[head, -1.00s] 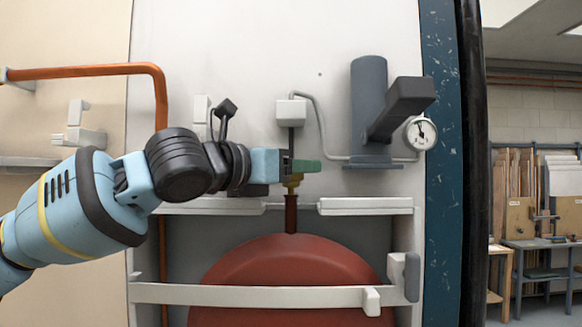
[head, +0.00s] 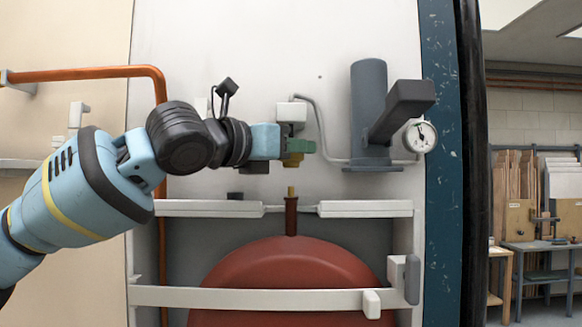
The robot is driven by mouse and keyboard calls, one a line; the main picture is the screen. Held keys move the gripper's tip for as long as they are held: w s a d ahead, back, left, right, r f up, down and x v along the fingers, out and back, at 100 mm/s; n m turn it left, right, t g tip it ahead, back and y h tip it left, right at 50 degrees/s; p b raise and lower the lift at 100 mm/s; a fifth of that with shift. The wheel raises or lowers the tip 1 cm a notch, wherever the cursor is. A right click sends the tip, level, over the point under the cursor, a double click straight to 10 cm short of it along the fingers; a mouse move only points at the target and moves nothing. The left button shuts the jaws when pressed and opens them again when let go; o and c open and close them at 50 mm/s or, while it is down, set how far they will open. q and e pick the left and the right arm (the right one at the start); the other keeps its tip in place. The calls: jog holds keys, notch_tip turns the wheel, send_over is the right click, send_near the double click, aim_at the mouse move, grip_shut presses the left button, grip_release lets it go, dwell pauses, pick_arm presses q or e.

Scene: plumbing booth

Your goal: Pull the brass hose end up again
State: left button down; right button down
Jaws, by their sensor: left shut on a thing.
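My left gripper (head: 300,147) comes in from the left with its green fingers shut on the brass hose end (head: 293,160). The brass shows just below the fingers; its upper part is hidden by them. It hangs above the brown pipe stub (head: 291,215), which stands upright over the red tank (head: 290,272) and has a small brass tip (head: 291,190). A clear gap lies between the hose end and this tip. The dark hose shows only briefly under the white box (head: 291,111). My right gripper is not in view.
A grey cylinder with a thick dark arm (head: 402,105) stands out from the panel on the right, beside a round gauge (head: 420,136). White rails (head: 365,208) flank the stub. A white bar (head: 250,296) crosses the tank. A copper pipe (head: 90,72) runs at left.

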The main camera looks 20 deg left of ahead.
pick_arm(q)
notch_tip(320, 180, up, 2)
jog(key=shift+r, duration=0.1)
jog(key=shift+s+a+r, duration=0.1)
jog(key=shift+r, duration=0.1)
jog(key=c, duration=1.3)
grip_release()
jog(key=o, duration=0.4)
jog(key=shift+f, duration=0.1)
jog(key=v, duration=0.7)
jog(key=shift+s+a, duration=0.1)
jog(key=shift+s, duration=0.15)
